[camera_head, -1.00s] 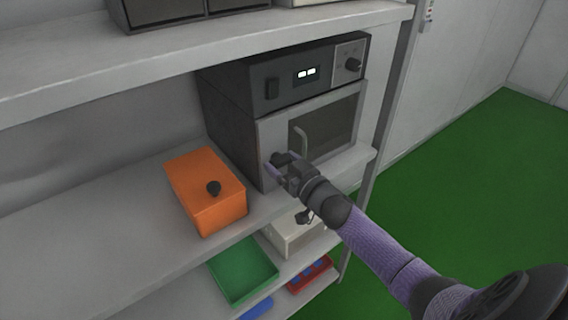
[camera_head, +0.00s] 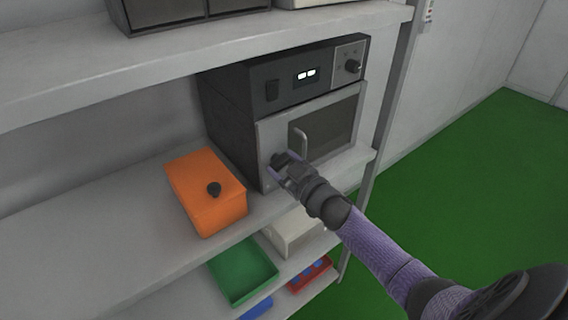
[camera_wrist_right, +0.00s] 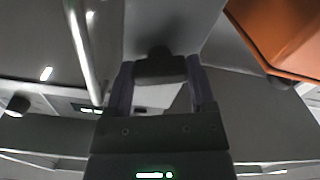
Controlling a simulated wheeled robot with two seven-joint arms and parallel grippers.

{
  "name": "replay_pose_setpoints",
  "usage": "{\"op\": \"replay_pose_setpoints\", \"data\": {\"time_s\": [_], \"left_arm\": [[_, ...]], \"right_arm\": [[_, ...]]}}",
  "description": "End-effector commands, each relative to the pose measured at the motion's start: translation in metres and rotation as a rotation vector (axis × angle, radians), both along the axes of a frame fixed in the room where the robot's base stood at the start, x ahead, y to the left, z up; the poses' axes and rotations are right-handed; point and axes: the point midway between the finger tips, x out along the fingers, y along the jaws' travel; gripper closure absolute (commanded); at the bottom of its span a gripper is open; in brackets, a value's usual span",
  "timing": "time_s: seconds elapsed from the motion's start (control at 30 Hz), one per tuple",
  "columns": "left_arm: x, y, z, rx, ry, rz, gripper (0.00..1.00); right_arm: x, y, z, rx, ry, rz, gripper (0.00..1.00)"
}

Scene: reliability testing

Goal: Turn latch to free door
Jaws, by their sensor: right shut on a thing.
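A dark oven-like device (camera_head: 228,112) stands on the middle shelf. Its front door (camera_head: 270,137) has a grey frame, a dark window and a curved metal handle (camera_head: 303,143), and looks shut. The black latch (camera_head: 279,160) is at the door's lower left. My right gripper (camera_head: 281,167) is shut on the latch. In the right wrist view, the latch (camera_wrist_right: 160,69) sits between the two fingers of the right gripper (camera_wrist_right: 160,86), and the handle (camera_wrist_right: 82,45) runs beside them. The gripper partly hides the latch. My left gripper is not in view.
A green tray (camera_head: 243,270) and a red bin (camera_head: 309,274) are on the lower shelf. The green floor at right is clear.

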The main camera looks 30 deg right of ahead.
Motion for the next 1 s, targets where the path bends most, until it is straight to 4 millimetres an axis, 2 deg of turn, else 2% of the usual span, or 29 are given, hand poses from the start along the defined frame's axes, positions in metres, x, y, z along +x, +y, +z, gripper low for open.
{"op": "replay_pose_setpoints", "data": {"time_s": [0.6,1.0], "left_arm": [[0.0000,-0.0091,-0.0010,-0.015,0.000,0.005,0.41],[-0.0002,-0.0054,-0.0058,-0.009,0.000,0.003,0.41]], "right_arm": [[0.0000,0.0000,-0.0005,-0.580,-0.046,0.000,0.88],[-0.0001,0.0000,-0.0012,-0.940,-0.073,0.000,0.88]]}}
